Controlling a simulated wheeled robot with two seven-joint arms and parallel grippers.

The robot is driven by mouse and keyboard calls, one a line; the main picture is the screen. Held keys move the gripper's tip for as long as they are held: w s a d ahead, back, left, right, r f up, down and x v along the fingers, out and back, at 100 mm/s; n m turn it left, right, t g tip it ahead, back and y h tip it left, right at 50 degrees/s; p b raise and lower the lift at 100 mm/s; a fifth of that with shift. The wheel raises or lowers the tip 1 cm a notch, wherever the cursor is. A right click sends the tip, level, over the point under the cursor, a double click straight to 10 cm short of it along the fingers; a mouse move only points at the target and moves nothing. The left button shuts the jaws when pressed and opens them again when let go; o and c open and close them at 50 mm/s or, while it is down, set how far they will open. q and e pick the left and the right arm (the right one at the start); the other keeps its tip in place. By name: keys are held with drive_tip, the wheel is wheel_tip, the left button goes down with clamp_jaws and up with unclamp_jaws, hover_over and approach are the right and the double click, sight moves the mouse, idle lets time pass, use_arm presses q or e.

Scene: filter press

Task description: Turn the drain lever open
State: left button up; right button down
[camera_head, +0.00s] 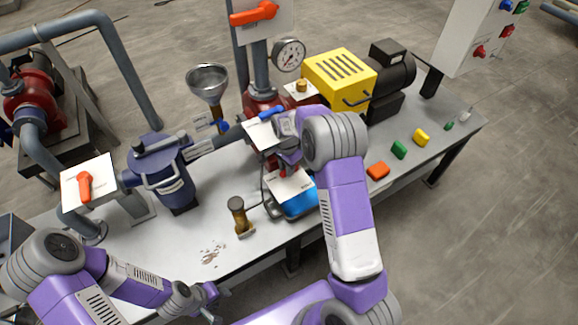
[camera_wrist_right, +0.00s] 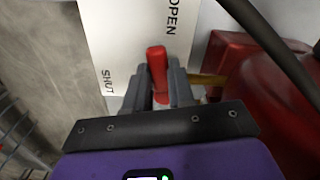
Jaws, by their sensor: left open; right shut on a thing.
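The red drain lever (camera_wrist_right: 157,66) shows in the right wrist view, in front of a white plate (camera_wrist_right: 125,35) marked OPEN and SHUT. Its free end points up in that view, between the two words. My right gripper (camera_wrist_right: 159,78) is shut on the lever, with a grey finger on each side. In the head view my right gripper (camera_head: 287,160) is over the white plate (camera_head: 293,186) above a blue tray (camera_head: 300,205), and mostly hides the lever. My left gripper (camera_head: 210,295) is open and empty, low in front of the table's front edge.
A blue strainer pot (camera_head: 168,180) and a brass-coloured cylinder (camera_head: 238,216) stand left of my right arm. A yellow pump housing (camera_head: 340,78) is behind it. Orange, green and yellow blocks lie to the right. An orange lever (camera_head: 84,186) is at left. The table's front left is mostly clear.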

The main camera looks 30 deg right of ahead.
drive_tip(key=shift+w+m+p, duration=0.25)
drive_tip(key=shift+m+p, duration=0.05)
drive_tip(key=shift+m, duration=0.4)
drive_tip(key=shift+w+m+p, duration=0.25)
drive_tip(key=shift+m+p, duration=0.05)
drive_tip(key=shift+m, duration=0.4)
drive_tip(key=c, duration=1)
unclamp_jaws()
drive_tip(key=shift+a, duration=0.1)
drive_tip(key=shift+o, duration=0.2)
